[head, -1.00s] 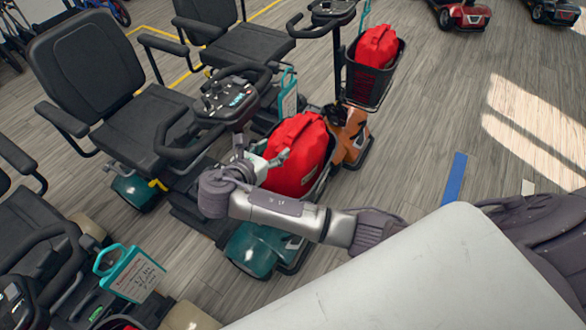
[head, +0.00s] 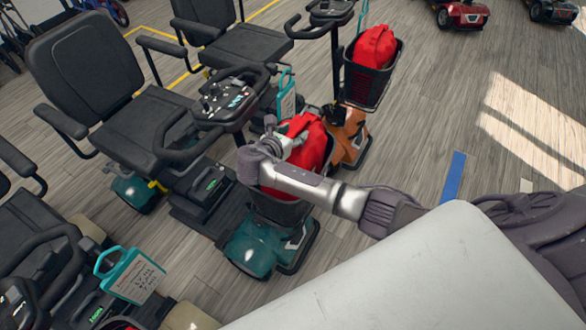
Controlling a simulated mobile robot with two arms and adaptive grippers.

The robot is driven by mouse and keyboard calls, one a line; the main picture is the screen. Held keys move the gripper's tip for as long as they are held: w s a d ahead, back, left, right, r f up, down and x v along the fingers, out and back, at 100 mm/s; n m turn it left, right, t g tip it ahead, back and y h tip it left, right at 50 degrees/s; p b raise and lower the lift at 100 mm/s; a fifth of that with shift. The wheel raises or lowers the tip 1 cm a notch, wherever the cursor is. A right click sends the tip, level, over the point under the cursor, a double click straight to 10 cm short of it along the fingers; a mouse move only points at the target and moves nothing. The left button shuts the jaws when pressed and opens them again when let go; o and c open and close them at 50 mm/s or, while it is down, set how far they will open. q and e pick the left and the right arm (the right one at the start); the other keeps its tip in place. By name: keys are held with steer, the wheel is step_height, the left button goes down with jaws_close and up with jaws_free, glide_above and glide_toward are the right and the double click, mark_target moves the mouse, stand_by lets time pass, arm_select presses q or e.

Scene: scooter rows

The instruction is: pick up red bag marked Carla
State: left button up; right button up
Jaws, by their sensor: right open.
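A red bag (head: 316,150) sits in the dark front basket (head: 280,211) of the teal scooter (head: 255,248) at the middle. Another red bag (head: 376,47) sits in the basket of the orange scooter behind it. I cannot read a name on either bag. My right arm comes in from the right, across the nearer bag. My right gripper (head: 294,140) is open over the upper left part of that bag and partly covers it. I cannot tell whether the fingers touch it. My left gripper is out of view.
The teal scooter's handlebar console (head: 225,104) and seat (head: 135,125) stand left of my right gripper. A teal tag (head: 286,95) hangs close behind. Another scooter with a teal-framed card (head: 135,276) is at lower left. Floor at right is clear, with a blue stripe (head: 453,178).

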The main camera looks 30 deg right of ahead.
steer(key=shift+c, duration=0.2)
jaws_close()
steer(key=shift+r, duration=0.1)
